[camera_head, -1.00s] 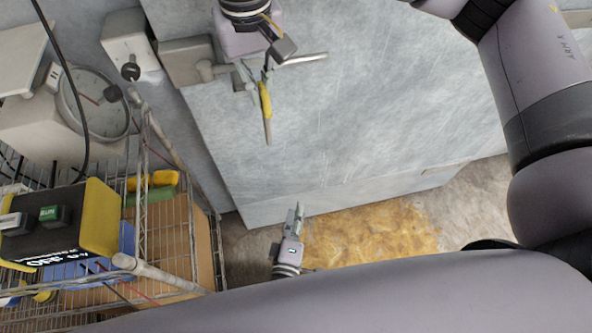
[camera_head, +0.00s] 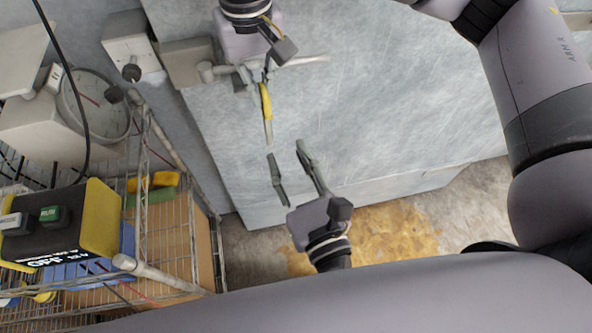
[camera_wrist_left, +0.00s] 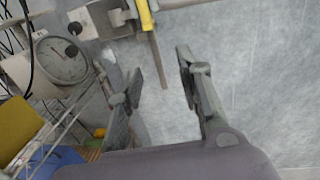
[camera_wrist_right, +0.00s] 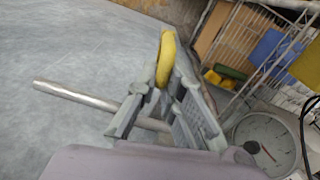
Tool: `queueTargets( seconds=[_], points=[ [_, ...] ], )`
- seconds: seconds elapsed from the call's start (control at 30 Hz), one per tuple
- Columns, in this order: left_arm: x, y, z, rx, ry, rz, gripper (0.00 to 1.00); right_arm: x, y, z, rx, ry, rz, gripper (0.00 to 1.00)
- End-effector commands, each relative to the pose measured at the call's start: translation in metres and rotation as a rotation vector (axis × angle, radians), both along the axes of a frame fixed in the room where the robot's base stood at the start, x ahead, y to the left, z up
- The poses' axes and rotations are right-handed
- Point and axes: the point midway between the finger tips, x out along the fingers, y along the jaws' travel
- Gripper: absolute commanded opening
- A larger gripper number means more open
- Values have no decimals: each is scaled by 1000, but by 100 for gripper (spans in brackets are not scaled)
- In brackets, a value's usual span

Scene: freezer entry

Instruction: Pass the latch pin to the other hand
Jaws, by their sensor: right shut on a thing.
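The latch pin has a yellow grip (camera_head: 265,100) and a thin metal shaft that points down in the head view. My right gripper (camera_head: 261,76), at the top, is shut on the pin's upper end. In the right wrist view the yellow grip (camera_wrist_right: 165,60) sticks out beyond the fingers. My left gripper (camera_head: 287,152) is open and empty, below the pin, with its fingers pointing up toward the shaft's tip. In the left wrist view the shaft (camera_wrist_left: 159,65) shows in the gap between the open fingers; contact is not visible.
A metal bar handle (camera_head: 305,60) is beside my right gripper, against the pale freezer panel (camera_head: 380,100). A wire rack (camera_head: 205,250) with a yellow-black box (camera_head: 98,215) and a round gauge (camera_head: 100,105) are at left. The space right of the pin is clear.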

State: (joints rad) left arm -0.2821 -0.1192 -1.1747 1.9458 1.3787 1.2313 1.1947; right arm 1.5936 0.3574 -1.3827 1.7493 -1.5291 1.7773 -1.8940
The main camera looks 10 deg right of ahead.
Motion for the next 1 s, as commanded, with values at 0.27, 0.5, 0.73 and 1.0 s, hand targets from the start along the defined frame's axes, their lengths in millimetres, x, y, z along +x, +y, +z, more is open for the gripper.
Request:
queueTargets(
  seconds=[0.27,0.5,0.73,1.0],
  points=[
    [55,9,1,6,-6,0,33,0,0,0,0,0,0,0],
    [85,14,0,6,-3,0,33,0,0,0,0,0,0,0],
    [93,15,0,5,-2,-1,33,0,0,0,0,0,0,0],
    [93,15,0,5,-2,-1,28,0,0,0,0,0,0,0]
  ],
)
